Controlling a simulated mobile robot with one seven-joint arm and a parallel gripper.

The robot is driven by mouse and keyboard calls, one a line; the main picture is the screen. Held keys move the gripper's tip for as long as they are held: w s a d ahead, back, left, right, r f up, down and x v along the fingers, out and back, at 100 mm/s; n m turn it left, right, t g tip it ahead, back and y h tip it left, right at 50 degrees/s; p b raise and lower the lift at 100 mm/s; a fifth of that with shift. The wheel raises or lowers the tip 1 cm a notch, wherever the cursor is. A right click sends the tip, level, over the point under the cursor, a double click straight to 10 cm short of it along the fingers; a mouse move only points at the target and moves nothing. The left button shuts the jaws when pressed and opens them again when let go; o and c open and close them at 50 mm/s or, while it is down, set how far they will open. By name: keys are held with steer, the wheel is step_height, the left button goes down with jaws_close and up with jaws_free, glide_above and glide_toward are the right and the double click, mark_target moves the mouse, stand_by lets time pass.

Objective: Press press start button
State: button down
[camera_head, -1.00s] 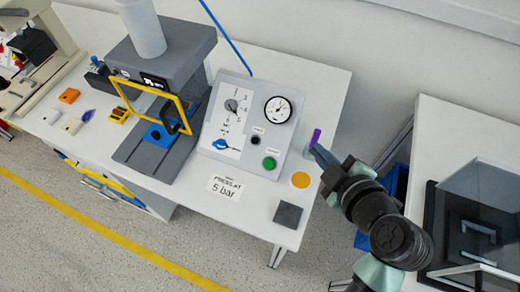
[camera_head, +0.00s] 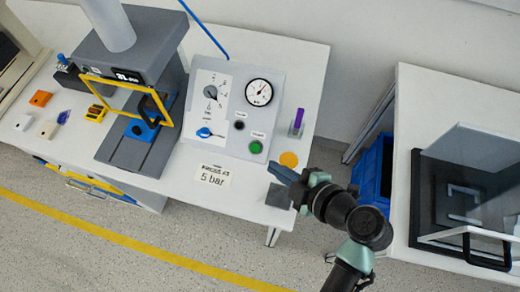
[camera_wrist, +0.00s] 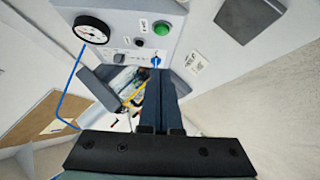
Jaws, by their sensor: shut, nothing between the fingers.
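The green button (camera_head: 255,147) is at the lower right of the grey control panel (camera_head: 262,122); a small label is above it. It also shows in the wrist view (camera_wrist: 161,28), near the top. My gripper (camera_head: 275,170) is shut and empty, to the lower right of the green button and apart from it. In the wrist view my gripper's closed fingers (camera_wrist: 157,72) lie below the button.
The panel carries a gauge (camera_head: 259,92), a rotary knob (camera_head: 210,92), a blue lever (camera_head: 204,132) and a black button (camera_head: 239,125). A press with a yellow-framed guard (camera_head: 125,93) stands left. A purple-topped object (camera_head: 298,122) stands right of the panel.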

mark_target(258, 150)
steer(key=x, duration=0.3)
steer(key=d+p+x, duration=0.1)
steer(key=x, duration=0.2)
steer(key=f+x, duration=0.1)
steer(key=x, duration=0.3)
steer(key=shift+w+d+r, duration=0.1)
steer(key=shift+w+d, duration=0.05)
steer(key=shift+d, duration=0.1)
steer(key=shift+w+d+f, duration=0.15)
steer(key=shift+w+f, duration=0.3)
steer(key=shift+f, duration=0.1)
steer(key=b, duration=0.1)
steer(key=f+b, duration=0.1)
steer(key=b, duration=0.1)
steer(key=shift+w+d+f, duration=0.15)
steer(key=shift+w+f, duration=0.15)
steer(key=shift+w, duration=0.05)
steer(key=shift+r, duration=0.1)
